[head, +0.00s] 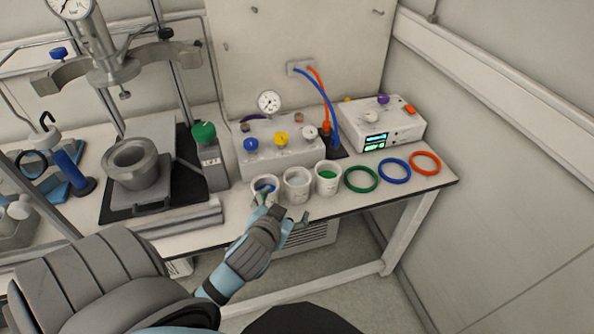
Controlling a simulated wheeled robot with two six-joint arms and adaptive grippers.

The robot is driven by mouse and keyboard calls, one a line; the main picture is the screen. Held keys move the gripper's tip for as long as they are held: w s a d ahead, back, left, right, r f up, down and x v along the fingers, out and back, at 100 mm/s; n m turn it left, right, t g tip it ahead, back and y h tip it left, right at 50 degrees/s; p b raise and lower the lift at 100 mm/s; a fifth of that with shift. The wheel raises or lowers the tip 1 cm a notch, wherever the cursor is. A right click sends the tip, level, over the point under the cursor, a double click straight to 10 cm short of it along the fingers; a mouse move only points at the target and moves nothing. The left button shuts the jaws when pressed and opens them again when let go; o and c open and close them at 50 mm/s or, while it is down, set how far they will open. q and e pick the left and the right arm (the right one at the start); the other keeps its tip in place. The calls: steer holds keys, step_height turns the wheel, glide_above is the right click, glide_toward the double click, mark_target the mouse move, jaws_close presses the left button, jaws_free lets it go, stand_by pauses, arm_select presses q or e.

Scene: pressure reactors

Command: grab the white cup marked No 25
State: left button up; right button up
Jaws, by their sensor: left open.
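Three small white cups stand in a row near the front edge of the bench. The left cup (265,181) has something blue inside and is partly hidden by my gripper. The middle cup (297,188) has pale contents and faint marks on its front. The right cup (327,185) has something green inside. The marks are too small to read, so I cannot tell which cup is No 25. My left gripper (280,211) is open and empty, its fingers just in front of the left and middle cups. I cannot tell whether it touches them. My right gripper is not in view.
Blue, green and red rings (394,170) lie right of the cups. A control box with knobs (280,150) stands behind the cups, and another box with a screen (380,128) is farther right.

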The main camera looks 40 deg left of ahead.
arm_select(q)
steer(key=w+r+m+t, duration=0.2)
steer(key=w+r+t, duration=0.5)
steer(key=w+r, duration=0.45)
steer(key=w+d+r+m+t+h, duration=0.35)
steer(key=d+r+m+h, duration=0.35)
steer(key=r+m+h, duration=0.5)
steer(key=g+y, duration=0.3)
steer(key=g, duration=1.6)
glide_above(295, 172)
steer(key=s+a, duration=0.3)
steer(key=s, duration=0.1)
step_height(295, 172, down, 11)
steer(key=n+b, duration=0.1)
steer(key=b+x, duration=0.1)
steer(key=x, duration=0.3)
steer(key=s+b+x, duration=0.1)
steer(key=x, duration=0.3)
steer(key=b+x, duration=0.1)
steer(key=x, duration=0.4)
steer(key=shift+s+a+f, duration=0.15)
steer(key=shift+a+f, duration=0.05)
steer(key=shift+f, duration=0.1)
steer(key=shift+d+f+y, duration=0.1)
steer(key=shift+f+y, duration=0.15)
steer(key=shift+y, duration=0.05)
steer(key=shift+c, duration=0.3)
